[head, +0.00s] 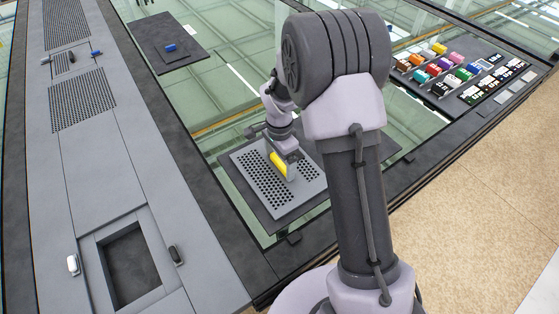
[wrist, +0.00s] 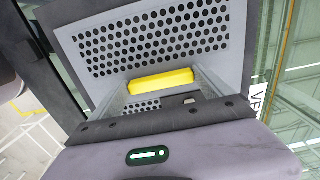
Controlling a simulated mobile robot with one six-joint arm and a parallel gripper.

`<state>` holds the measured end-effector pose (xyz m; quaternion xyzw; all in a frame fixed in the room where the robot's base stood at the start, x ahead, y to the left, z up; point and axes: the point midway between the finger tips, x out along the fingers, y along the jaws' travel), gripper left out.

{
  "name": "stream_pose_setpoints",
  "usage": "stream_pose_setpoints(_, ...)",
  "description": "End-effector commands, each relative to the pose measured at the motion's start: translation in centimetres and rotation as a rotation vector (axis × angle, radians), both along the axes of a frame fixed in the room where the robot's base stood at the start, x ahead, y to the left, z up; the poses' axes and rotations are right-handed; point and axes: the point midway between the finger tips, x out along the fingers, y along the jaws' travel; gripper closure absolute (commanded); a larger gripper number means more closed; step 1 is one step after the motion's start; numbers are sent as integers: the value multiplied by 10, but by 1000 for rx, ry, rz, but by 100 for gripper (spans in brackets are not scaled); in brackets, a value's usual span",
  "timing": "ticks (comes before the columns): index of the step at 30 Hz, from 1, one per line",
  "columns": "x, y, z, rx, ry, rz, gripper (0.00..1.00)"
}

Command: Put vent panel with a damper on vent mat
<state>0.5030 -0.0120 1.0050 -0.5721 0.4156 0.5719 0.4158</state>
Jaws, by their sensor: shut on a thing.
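The vent panel (head: 262,187) is a light grey plate with two fields of round holes and a yellow bar (head: 278,163) across its middle. It lies over the dark vent mat (head: 270,223), whose rim shows around it; I cannot tell whether it touches the mat. My gripper (head: 284,166) is shut on the yellow bar. In the wrist view the panel (wrist: 150,20) fills the upper middle, and the yellow bar (wrist: 160,81) sits between the two fingers of my gripper (wrist: 160,90). The part of the panel below the gripper is hidden.
A white label (wrist: 258,97) reading "VE" is partly cut off. A dark mat with a blue piece (head: 170,47) lies farther back. A rack of coloured blocks (head: 440,68) stands at right. A grey deck (head: 80,150) with a square recess (head: 130,265) runs along the left.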

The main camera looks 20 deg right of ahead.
Motion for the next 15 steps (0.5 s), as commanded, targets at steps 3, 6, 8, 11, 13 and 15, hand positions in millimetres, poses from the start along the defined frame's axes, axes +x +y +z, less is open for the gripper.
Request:
stream_pose_setpoints(3, 0, 0, -1, 0, 0, 0, 0)
stream_pose_setpoints(6, 0, 0, -1, 0, 0, 0, 0)
stream_pose_setpoints(8, 0, 0, -1, 0, 0, 0, 0)
stream_pose_setpoints(11, 0, 0, 8, 0, -1, 0, 0)
stream_pose_setpoints(13, 1, 0, 23, 0, -3, 0, 0)
stream_pose_setpoints(15, 1, 0, 44, -1, -4, 0, 0)
